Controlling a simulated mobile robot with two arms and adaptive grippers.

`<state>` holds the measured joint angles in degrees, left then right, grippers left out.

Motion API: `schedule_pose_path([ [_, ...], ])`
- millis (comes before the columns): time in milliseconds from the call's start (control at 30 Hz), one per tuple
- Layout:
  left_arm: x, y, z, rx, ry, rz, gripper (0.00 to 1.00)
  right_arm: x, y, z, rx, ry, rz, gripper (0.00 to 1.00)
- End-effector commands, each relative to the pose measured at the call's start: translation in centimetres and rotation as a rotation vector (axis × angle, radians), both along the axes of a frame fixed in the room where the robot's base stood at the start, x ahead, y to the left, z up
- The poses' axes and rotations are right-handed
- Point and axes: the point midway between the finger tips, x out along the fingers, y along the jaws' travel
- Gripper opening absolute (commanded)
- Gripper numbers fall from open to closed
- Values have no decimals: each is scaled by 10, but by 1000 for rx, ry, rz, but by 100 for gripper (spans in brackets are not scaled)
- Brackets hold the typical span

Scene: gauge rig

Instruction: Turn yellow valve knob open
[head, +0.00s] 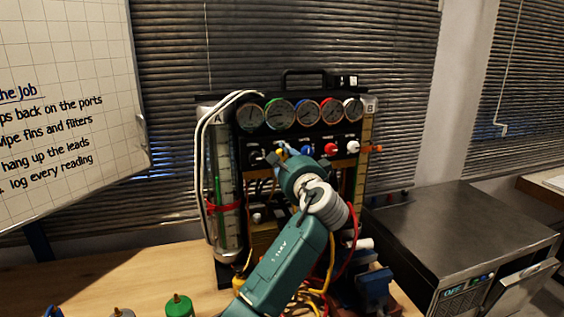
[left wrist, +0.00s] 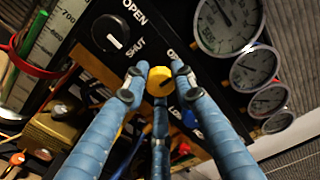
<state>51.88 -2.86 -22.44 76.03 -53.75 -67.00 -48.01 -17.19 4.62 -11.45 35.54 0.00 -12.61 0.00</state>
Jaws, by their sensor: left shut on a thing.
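The yellow valve knob (left wrist: 159,81) sits on the dark panel of the gauge rig, between the blue fingertips of my left gripper (left wrist: 158,84) in the left wrist view. The fingers are shut on it. Its setting cannot be read clearly. In the head view my left gripper (head: 281,158) reaches the knob row below the gauges and mostly hides the yellow knob. Beside it, a black knob (left wrist: 111,34) has OPEN and SHUT printed by it. My right gripper is not in view.
Blue (head: 307,150), red (head: 331,149) and white (head: 353,147) knobs sit close to the right on the panel. Several round gauges (head: 279,113) are above. White hoses (head: 207,130) loop at the left; red and yellow hoses hang below. A green canister (head: 179,306) stands front left.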

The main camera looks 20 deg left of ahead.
Motion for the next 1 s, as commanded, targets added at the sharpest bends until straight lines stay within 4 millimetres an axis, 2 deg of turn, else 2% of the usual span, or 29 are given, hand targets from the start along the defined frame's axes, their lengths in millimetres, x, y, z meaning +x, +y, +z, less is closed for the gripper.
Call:
schedule_pose_path([
  [33, 0, -2, -8, -14, 6, -3, 0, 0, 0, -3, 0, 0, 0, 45],
  [567, 0, -2, -6, -33, -7, -3, 0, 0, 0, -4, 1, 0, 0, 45],
  [600, 0, -2, -6, -33, -7, -3, 30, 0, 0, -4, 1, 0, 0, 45],
  [667, 0, -2, -6, -31, -7, -3, 42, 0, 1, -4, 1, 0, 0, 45],
  [700, 0, -2, -6, -31, -8, -2, 45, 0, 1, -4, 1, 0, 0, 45],
  [1000, -1, -1, -2, -28, -14, -1, 45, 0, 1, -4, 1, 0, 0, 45],
])
